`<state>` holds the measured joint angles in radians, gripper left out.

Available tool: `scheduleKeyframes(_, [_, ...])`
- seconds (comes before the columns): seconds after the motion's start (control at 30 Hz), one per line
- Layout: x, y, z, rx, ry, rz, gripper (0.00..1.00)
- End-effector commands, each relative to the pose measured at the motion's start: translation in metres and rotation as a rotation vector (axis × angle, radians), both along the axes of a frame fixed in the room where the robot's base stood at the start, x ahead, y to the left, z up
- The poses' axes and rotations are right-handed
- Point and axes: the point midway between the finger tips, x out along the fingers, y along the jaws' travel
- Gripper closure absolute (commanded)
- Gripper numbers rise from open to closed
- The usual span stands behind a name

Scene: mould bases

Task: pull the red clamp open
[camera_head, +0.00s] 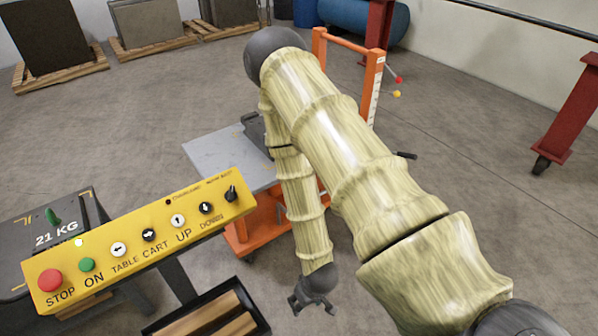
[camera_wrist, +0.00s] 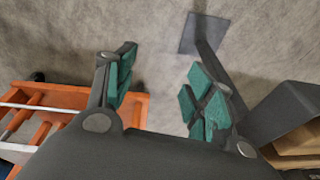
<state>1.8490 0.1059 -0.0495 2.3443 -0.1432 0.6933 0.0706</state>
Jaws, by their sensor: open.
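My gripper (camera_head: 312,306) hangs low over the floor in the head view, to the right of the box with wooden blocks and in front of the orange cart. It is open and empty; in the wrist view my gripper (camera_wrist: 160,85) shows green pads spread apart, with bare floor between them. A small red-tipped lever (camera_head: 398,79) sticks out beyond the orange upright frame, far from my gripper. I cannot tell whether it is the red clamp. No other clear red clamp shows, and my arm hides part of the cart.
The orange cart (camera_head: 262,232) with a grey table top (camera_head: 215,150) stands behind my gripper. A yellow control panel (camera_head: 130,246) is at left. The open box (camera_head: 150,330) holds wooden blocks. A dark post with a foot plate (camera_wrist: 202,34) stands ahead in the wrist view.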

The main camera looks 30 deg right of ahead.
Motion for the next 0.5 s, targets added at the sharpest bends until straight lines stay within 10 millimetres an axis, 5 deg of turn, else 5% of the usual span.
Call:
scheduleKeyframes(0.1, [0.048,-0.013,-0.029,0.015,-0.079,-0.004,0.46])
scheduleKeyframes(0.5, [0.190,-0.067,-0.061,0.047,-0.322,-0.001,0.46])
